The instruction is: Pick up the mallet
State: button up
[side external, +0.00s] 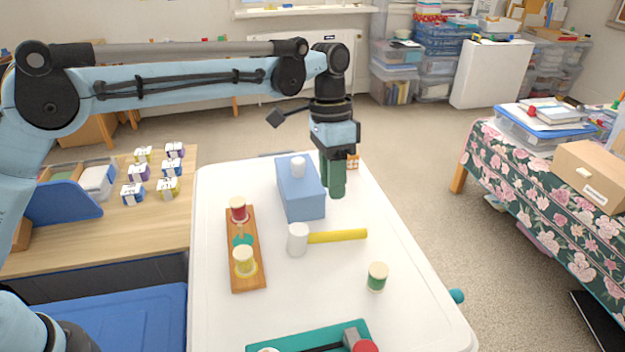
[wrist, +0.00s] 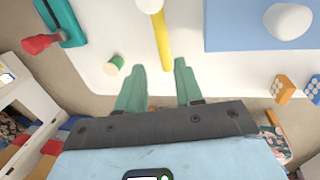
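A mallet with a white head and a yellow handle (side external: 337,236) lies on the white table, its head at the left and its handle pointing right. In the wrist view the yellow handle (wrist: 163,42) runs from the top edge, and its end shows between my fingers. The white head is partly cut off there. My gripper (side external: 335,194) points down above the table, beside the blue box and farther back than the mallet. Its green fingers (wrist: 159,65) are apart with nothing held between them.
A blue box (side external: 302,203) with a white knob stands behind the mallet. A wooden board (side external: 247,279) with spools lies left of it, and a green-and-cream spool (side external: 377,277) stands in front.

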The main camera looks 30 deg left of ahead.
aim_at(330, 236)
jog(key=f, duration=0.3)
jog(key=s+f, duration=0.1)
jog(key=f, duration=0.3)
jog(key=d+f, duration=0.1)
jog(key=f, duration=0.3)
jog(key=shift+s+d, duration=0.1)
jog(key=shift+s, duration=0.05)
grip_shut()
